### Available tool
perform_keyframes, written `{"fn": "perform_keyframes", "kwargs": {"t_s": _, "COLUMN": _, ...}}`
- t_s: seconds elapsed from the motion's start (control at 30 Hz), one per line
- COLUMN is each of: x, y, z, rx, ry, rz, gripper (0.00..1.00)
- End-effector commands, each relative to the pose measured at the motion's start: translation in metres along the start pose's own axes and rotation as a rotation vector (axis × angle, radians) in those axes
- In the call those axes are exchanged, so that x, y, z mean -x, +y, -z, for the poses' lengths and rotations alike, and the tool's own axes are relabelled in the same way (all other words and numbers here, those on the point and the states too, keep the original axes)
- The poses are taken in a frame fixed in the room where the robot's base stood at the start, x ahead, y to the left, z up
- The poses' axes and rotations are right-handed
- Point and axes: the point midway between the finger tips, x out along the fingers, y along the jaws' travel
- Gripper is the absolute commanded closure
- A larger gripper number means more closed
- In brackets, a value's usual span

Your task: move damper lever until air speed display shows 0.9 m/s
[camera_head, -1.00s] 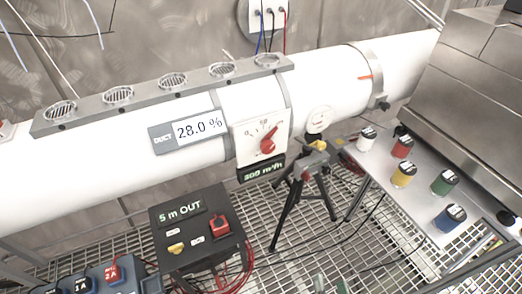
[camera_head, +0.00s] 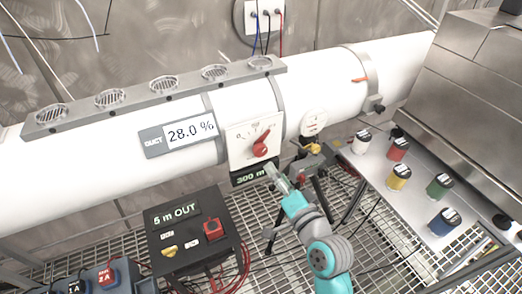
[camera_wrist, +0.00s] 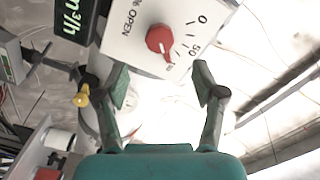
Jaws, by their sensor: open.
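The damper lever (camera_head: 260,150) is a red knob with a pointer on a white scale plate (camera_head: 241,155), fixed to the white duct. In the wrist view the red lever (camera_wrist: 160,39) sits beyond my fingertips, on the plate marked "% OPEN", 0 and 50. My gripper (camera_wrist: 162,82) is open and empty, its fingers apart and not touching the lever. In the head view my gripper (camera_head: 273,173) is just below and right of the lever, partly covering a green-lit display (camera_head: 249,177) reading "300 m". I see no readable m/s reading.
Coloured pots, including a yellow one (camera_head: 399,177), stand on the right bench.

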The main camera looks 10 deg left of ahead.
Motion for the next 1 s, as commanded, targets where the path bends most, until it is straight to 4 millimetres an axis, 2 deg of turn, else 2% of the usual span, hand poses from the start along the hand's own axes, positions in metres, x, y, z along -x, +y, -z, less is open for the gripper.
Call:
{"fn": "perform_keyframes", "kwargs": {"t_s": 0.5, "x": -0.083, "y": -0.001, "z": 0.001, "rx": 0.001, "ry": 0.001, "rz": 0.001, "gripper": 0.31}}
{"fn": "perform_keyframes", "kwargs": {"t_s": 0.7, "x": -0.097, "y": 0.0, "z": 0.001, "rx": 0.002, "ry": 0.002, "rz": -0.001, "gripper": 0.31}}
{"fn": "perform_keyframes", "kwargs": {"t_s": 1.0, "x": -0.099, "y": 0.001, "z": 0.0, "rx": 0.002, "ry": 0.002, "rz": -0.001, "gripper": 0.31}}
